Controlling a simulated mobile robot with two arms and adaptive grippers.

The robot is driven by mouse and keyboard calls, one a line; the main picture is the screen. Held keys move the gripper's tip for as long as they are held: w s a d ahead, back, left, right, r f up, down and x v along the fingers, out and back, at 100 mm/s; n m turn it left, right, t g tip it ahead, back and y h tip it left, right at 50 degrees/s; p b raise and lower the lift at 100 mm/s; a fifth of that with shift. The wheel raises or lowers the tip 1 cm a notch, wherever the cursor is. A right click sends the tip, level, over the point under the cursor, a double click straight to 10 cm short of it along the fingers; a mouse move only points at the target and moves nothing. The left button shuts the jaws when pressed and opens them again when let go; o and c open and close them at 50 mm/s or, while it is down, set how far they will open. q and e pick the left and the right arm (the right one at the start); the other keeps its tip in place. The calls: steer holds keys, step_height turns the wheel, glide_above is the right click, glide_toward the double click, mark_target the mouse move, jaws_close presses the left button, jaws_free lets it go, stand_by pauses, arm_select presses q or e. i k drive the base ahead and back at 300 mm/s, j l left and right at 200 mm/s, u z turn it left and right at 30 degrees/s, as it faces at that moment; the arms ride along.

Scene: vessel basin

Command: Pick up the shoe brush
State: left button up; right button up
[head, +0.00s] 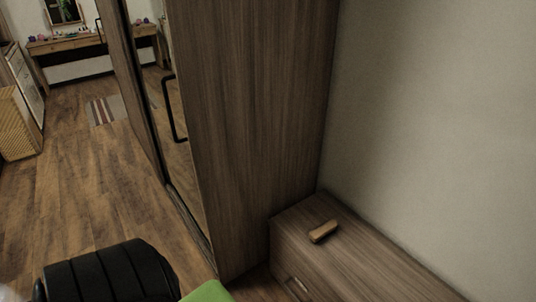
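The shoe brush (324,231) is a small, light brown block. It lies on top of a low wooden cabinet (365,262) at the lower right of the head view, near the cabinet's far end. Nothing touches or covers it. Neither of my grippers shows in the head view, so I cannot see whether they are open or shut.
A tall wooden wardrobe (255,120) with a mirrored door stands left of the low cabinet. A plain wall (440,130) borders it on the right. Open wooden floor (85,205) lies at left, with a small rug (107,110), a wicker basket (18,125) and a far table (70,43).

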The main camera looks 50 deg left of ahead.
mark_target(317, 234)
steer(key=u, duration=1)
steer(key=z, duration=2.45)
steer(key=j+z, duration=0.15)
steer(key=z, duration=0.3)
steer(key=k+j+z, duration=0.1)
steer(key=z, duration=0.35)
steer(key=k+j+z, duration=0.1)
steer(key=z, duration=0.35)
steer(key=k+j+z, duration=0.1)
steer(key=z, duration=0.35)
steer(key=k+j, duration=0.2)
steer(key=k, duration=0.3)
steer(key=k+j, duration=0.2)
steer(key=k, duration=0.3)
